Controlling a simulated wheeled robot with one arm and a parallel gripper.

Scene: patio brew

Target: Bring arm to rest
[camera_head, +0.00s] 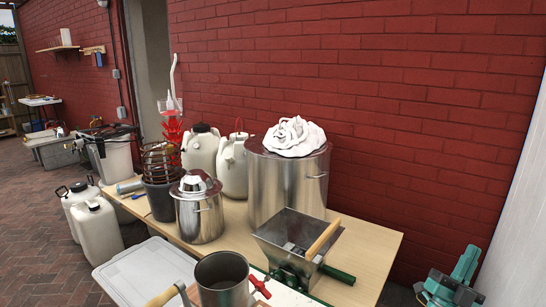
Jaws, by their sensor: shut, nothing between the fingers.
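I see no part of my arm or gripper that I can make out in the head view, so its pose does not show. The wooden table (375,250) stands in front of me along the red brick wall. A large steel pot (290,185) with a crumpled white cloth (294,137) on top stands at its back. A smaller steel pot (199,215) stands to its left. A grain mill with a metal hopper (297,240) sits at the table's front right.
A steel pot with a red-handled valve (222,282) and a pale tray (146,272) are at the near edge. White jugs (97,226) stand on the brick floor at left. A teal object (452,284) is low at right. Open paving (40,255) lies at left.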

